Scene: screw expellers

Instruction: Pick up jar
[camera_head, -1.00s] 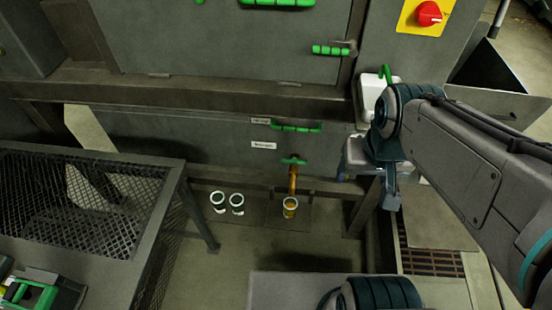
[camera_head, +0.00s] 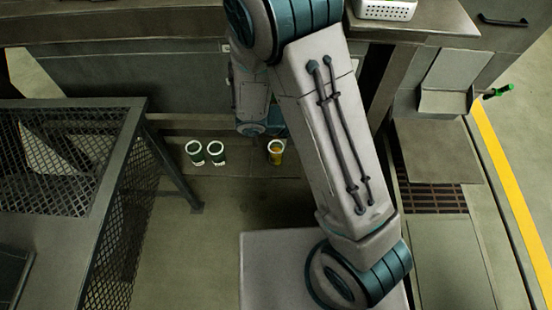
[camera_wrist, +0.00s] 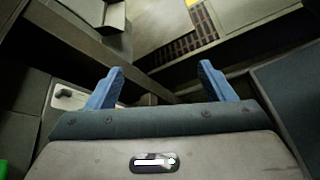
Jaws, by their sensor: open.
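No jar shows in the wrist view. In the head view my arm hides the gripper.
A mesh-sided metal table (camera_head: 120,170) stands at the left, with its leg near the two left jars. The machine's body (camera_head: 130,85) rises behind the jars. A floor grate (camera_head: 434,198) lies at the right. Bare floor (camera_head: 170,250) lies in front of the jars.

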